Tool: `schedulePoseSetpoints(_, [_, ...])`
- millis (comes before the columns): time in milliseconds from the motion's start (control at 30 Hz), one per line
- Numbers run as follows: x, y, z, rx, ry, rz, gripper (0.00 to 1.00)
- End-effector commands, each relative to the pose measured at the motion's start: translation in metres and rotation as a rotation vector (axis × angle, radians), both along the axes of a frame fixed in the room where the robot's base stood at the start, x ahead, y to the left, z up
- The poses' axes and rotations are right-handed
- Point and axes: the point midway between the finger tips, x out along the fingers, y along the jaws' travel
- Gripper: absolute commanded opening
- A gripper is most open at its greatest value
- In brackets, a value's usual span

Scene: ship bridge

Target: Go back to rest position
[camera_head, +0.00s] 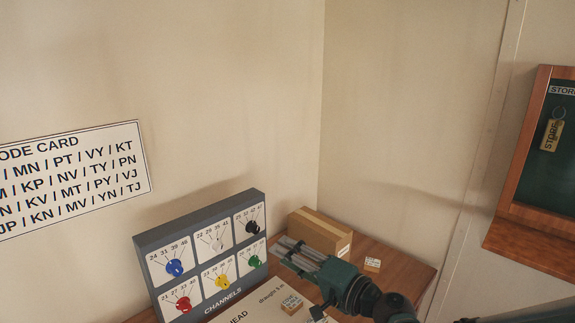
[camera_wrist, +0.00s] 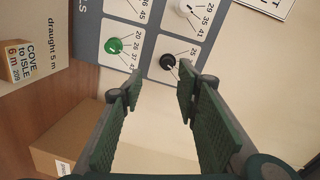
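My gripper (camera_head: 297,254) reaches over the desk from the lower right in the head view, close to the right side of the channels panel. In the wrist view my gripper (camera_wrist: 158,92) shows two green padded fingers set apart with nothing between them. The grey channels panel (camera_head: 148,238) has several coloured knobs, among them a green knob (camera_head: 254,261) and a black knob (camera_head: 252,227). The green knob (camera_wrist: 114,45) and black knob (camera_wrist: 168,61) lie beyond the fingertips in the wrist view. I cannot tell the exact gap to the panel.
A cardboard box (camera_head: 320,232) stands behind my gripper on the wooden desk (camera_head: 402,272). A small labelled block (camera_head: 372,264) lies to its right. A key cabinet (camera_head: 530,150) hangs at right, a code card (camera_head: 75,178) at left.

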Motion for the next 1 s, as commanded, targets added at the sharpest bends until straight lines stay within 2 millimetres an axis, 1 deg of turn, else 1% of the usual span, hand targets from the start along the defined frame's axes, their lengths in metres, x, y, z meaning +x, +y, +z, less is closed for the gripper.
schedulePoseSetpoints(267, [-0.021,-0.008,-0.013,-0.199,0.018,0.018,0.32])
schedulePoseSetpoints(467, [-0.039,-0.021,-0.024,-0.35,0.036,0.028,0.32])
schedulePoseSetpoints(767, [-0.069,-0.05,-0.039,-0.575,0.068,0.038,0.32])
schedulePoseSetpoints(1000, [-0.095,-0.082,-0.048,-0.756,0.097,0.039,0.32])
